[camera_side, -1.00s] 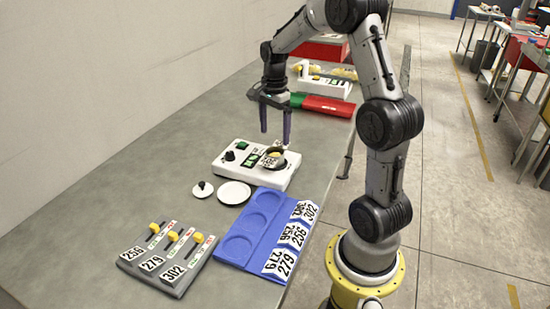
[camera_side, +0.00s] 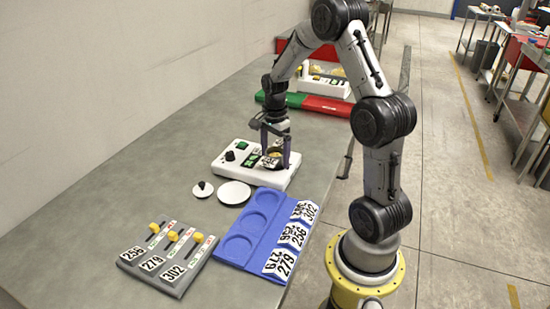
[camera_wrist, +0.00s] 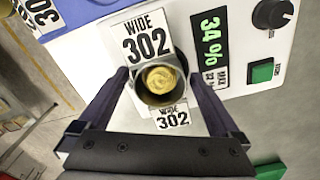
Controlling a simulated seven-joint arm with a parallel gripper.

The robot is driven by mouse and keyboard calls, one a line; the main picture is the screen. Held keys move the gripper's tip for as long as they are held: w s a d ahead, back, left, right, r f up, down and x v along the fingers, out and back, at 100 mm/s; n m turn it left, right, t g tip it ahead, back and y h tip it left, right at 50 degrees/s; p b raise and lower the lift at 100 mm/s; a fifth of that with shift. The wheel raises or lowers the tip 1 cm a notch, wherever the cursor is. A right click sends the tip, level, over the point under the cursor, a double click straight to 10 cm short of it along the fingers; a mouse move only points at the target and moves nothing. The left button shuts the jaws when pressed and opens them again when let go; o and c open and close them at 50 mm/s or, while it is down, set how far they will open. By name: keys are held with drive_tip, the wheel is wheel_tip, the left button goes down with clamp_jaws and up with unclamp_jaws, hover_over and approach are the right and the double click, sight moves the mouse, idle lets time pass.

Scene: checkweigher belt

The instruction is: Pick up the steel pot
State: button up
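The steel pot (camera_wrist: 142,97) stands upright on the white checkweigher unit (camera_side: 226,167), with something round and yellow inside it. "WIDE 302" labels (camera_wrist: 147,37) show on two sides of it in the wrist view. In the side view the pot (camera_side: 271,162) is partly hidden by the fingers. My gripper (camera_side: 276,150) is lowered over it, pointing down. In the wrist view my gripper (camera_wrist: 159,77) is open, with one finger on each side of the pot and small gaps seeming to remain.
The unit carries a display reading 34% (camera_wrist: 210,50), a black knob (camera_wrist: 272,13) and a green button (camera_wrist: 262,73). A white disc (camera_side: 234,193), a black-knobbed lid (camera_side: 202,189), a blue tray (camera_side: 237,250) and a grey slider panel (camera_side: 170,260) lie in front.

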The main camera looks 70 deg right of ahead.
clamp_jaws()
drive_tip(key=shift+r, duration=0.2)
drive_tip(key=shift+r, duration=0.6)
drive_tip(key=s+a+r, duration=0.8)
drive_tip(key=s+r, duration=0.3)
drive_tip(key=shift+a+r, duration=0.2)
drive_tip(key=shift+r, duration=0.05)
